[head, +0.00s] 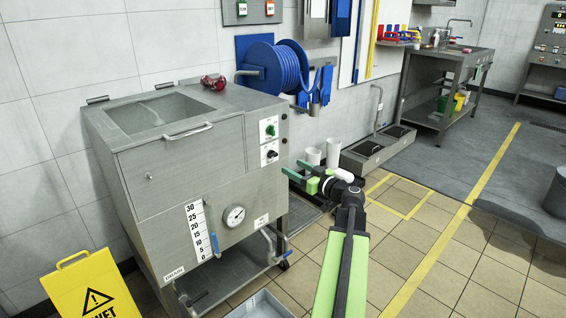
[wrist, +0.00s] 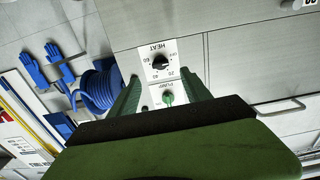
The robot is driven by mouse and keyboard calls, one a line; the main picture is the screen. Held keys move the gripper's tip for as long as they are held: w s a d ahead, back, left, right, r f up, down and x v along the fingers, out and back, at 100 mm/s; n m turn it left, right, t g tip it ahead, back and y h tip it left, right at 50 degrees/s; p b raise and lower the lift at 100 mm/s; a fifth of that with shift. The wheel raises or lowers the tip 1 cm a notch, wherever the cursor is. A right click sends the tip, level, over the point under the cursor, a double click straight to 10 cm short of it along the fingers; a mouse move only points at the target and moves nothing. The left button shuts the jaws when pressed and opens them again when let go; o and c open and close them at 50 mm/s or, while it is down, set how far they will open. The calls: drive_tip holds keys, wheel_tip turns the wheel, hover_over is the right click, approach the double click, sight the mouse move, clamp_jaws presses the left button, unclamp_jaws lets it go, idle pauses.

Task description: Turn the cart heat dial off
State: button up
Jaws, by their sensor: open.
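The cart is a grey steel jacketed mixer (head: 180,170) on the left in the head view. Its black heat dial (head: 272,154) sits on a white plate on the right side of the front, below a green pump knob (head: 270,130). The heat dial (wrist: 159,62) also shows in the wrist view, with numbers and an off mark around it; its exact pointer setting is too small to tell. My gripper (head: 295,174) is open and empty, to the right of the dial and apart from it. In the wrist view its green fingers (wrist: 162,92) frame the pump knob (wrist: 168,97).
A front handle (head: 188,132), a round gauge (head: 234,216) and a blue-handled level tube (head: 214,244) are on the cart. A blue hose reel (head: 285,68) hangs behind. A yellow wet-floor sign (head: 92,288) stands front left. Tiled floor right of my arm is clear.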

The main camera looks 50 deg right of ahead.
drive_tip(key=s, duration=0.7)
drive_tip(key=shift+a, duration=0.25)
drive_tip(key=w+a+f+n+g+y, duration=0.1)
drive_tip(key=w+a+f+g+y, duration=0.15)
drive_tip(key=w+a+f, duration=0.45)
drive_tip(key=w+a+f+g+y, duration=0.2)
drive_tip(key=w+a+g, duration=0.1)
drive_tip(key=a, duration=0.9)
drive_tip(key=w+a+f+n+g+y, duration=0.1)
drive_tip(key=w+a+f+g+y, duration=0.15)
drive_tip(key=w+a+f, duration=0.45)
drive_tip(key=s+a+f+g+h, duration=0.2)
drive_tip(key=s+a+f+g, duration=0.1)
drive_tip(key=a, duration=0.6)
drive_tip(key=s+a+f+m+g+h, duration=0.15)
drive_tip(key=a+g, duration=0.25)
drive_tip(key=a, duration=0.5)
drive_tip(key=s+a+f+g+h, duration=0.2)
drive_tip(key=s+a+f+g, duration=0.1)
drive_tip(key=a, duration=0.7)
wheel_tip(320, 180, up, 36)
drive_tip(key=p, duration=3.6)
drive_tip(key=shift+d+f, duration=0.15)
